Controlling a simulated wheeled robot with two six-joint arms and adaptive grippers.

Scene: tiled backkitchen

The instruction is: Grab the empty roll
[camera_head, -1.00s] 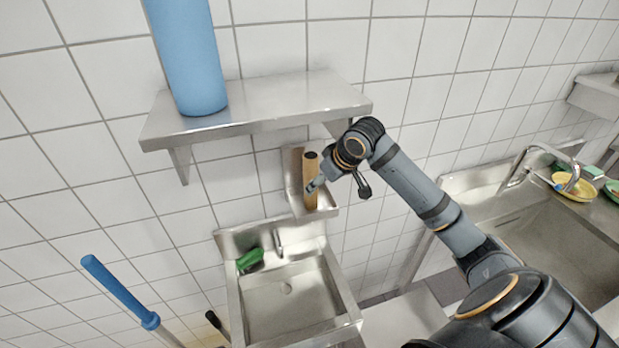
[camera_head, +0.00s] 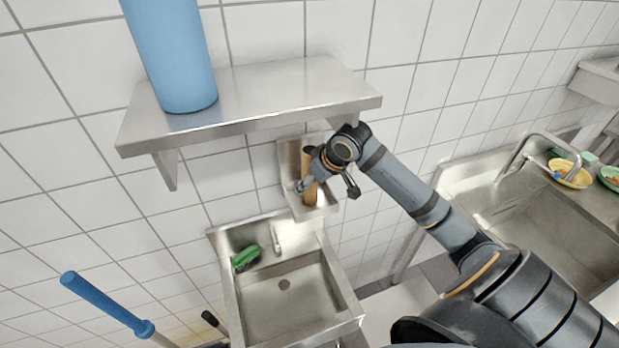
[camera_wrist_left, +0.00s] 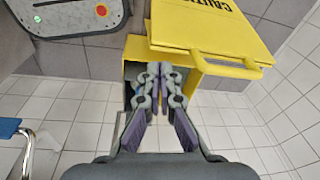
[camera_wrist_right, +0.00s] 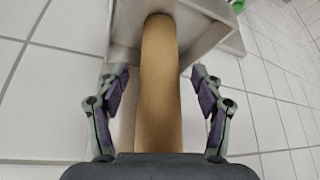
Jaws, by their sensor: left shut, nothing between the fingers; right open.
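The empty roll (camera_head: 309,183) is a brown cardboard tube standing upright in a small metal wall holder (camera_head: 290,162) below the shelf. My right gripper (camera_head: 325,187) is at the roll in the head view, its fingers on either side. In the right wrist view the roll (camera_wrist_right: 160,85) runs between the two open fingers of the right gripper (camera_wrist_right: 160,92), with a gap on each side. My left gripper (camera_wrist_left: 153,72) is shut and empty in the left wrist view, and it is outside the head view.
A metal shelf (camera_head: 265,97) with a blue roll (camera_head: 172,55) is above the holder. A small sink (camera_head: 285,295) with a green object (camera_head: 246,257) is below. A larger sink (camera_head: 545,225) is right.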

